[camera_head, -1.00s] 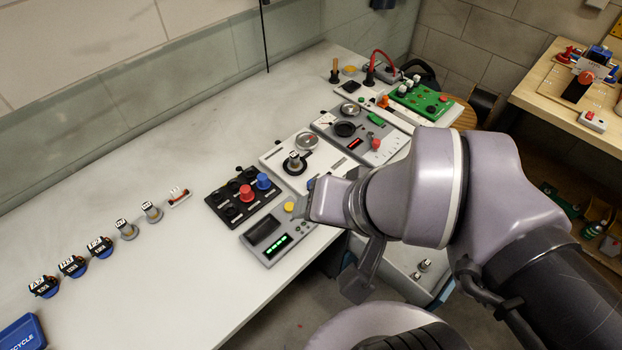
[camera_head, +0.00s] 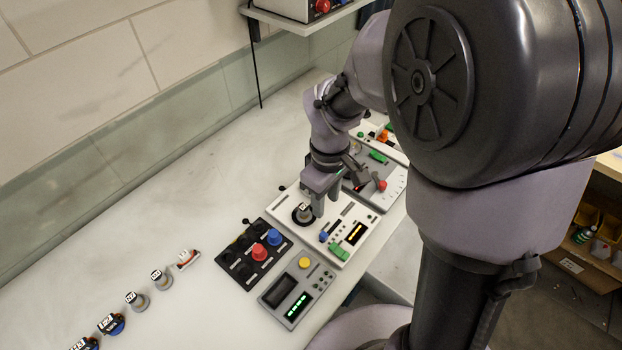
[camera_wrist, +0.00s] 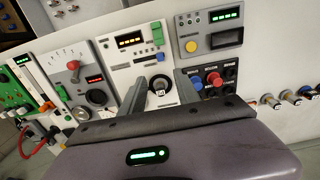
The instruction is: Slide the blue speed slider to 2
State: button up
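A small blue knob (camera_head: 323,236), which looks like the speed slider, sits on the white panel (camera_head: 345,213) beside an amber display (camera_head: 355,233) and a green block (camera_head: 339,251). In the wrist view the blue knob (camera_wrist: 155,56) shows above and beyond my fingertips, below the green block (camera_wrist: 157,33). Its scale marks are too small to read. My gripper (camera_head: 317,203) points down over the same panel, near its round dark socket (camera_head: 302,214). In the wrist view my gripper (camera_wrist: 160,82) has its fingers apart, with the socket and its labelled part (camera_wrist: 159,91) between them in the picture.
A black panel with red (camera_head: 259,252) and blue (camera_head: 275,237) knobs stands to the left. A grey box (camera_head: 297,289) with a green display is in front. A panel with a red-tipped lever (camera_head: 381,185) lies behind right.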

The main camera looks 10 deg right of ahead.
aim_at(324, 234)
notch_tip(324, 234, down, 15)
jog(key=b, duration=0.5)
jog(key=shift+r, duration=0.2)
grip_shut()
dwell(0.8)
